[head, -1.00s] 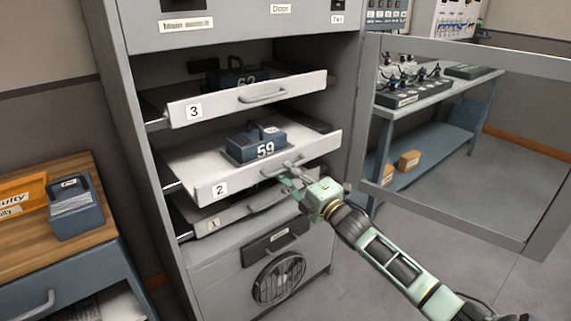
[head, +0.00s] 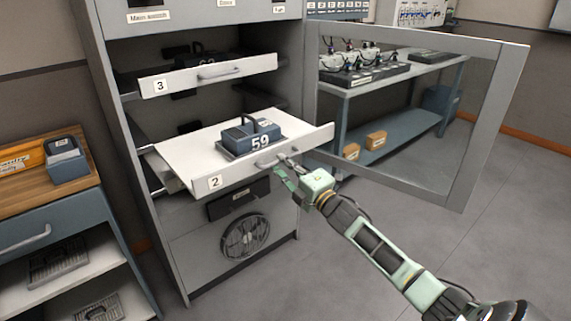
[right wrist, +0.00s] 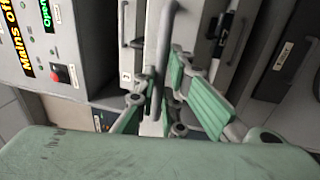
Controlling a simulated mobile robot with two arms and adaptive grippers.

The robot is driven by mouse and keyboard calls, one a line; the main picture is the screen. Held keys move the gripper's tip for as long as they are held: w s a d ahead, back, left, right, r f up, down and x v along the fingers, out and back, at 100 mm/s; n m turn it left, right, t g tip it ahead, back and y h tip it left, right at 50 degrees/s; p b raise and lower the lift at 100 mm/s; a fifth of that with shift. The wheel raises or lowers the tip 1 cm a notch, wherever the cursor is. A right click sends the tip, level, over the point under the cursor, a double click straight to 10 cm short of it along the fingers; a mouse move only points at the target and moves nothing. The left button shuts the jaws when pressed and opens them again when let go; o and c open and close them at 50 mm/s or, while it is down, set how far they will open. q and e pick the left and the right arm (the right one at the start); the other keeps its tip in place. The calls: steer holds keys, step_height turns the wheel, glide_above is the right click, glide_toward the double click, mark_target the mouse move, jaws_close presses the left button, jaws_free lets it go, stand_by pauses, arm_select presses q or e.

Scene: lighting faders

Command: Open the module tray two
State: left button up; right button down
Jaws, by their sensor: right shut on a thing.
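Module tray two (head: 195,154) is a white sliding tray with a front labelled 2. It sticks well out of the grey cabinet (head: 292,190). A dark blue module marked 59 (head: 252,136) sits upright on it. My right gripper (head: 285,165) is at the tray's front handle (head: 266,162) and shut on it. In the right wrist view the green fingers (right wrist: 175,85) are around the grey handle bar (right wrist: 161,60). The fingers partly hide the handle in the head view. My left gripper is not in view.
Tray three (head: 207,74) is partly out above. A framed open cabinet door (head: 400,185) stands to the right, near my right arm. A bench (head: 385,95) with equipment is behind it. A wooden-topped cabinet (head: 40,200) stands at the left.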

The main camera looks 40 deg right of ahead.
steer(key=shift+s, duration=0.4)
steer(key=c, duration=2)
jaws_free()
steer(key=shift+c, duration=0.2)
steer(key=shift+o, duration=1)
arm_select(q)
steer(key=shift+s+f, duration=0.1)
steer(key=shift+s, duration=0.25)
arm_select(e)
steer(key=v, duration=1.2)
steer(key=shift+d, duration=0.1)
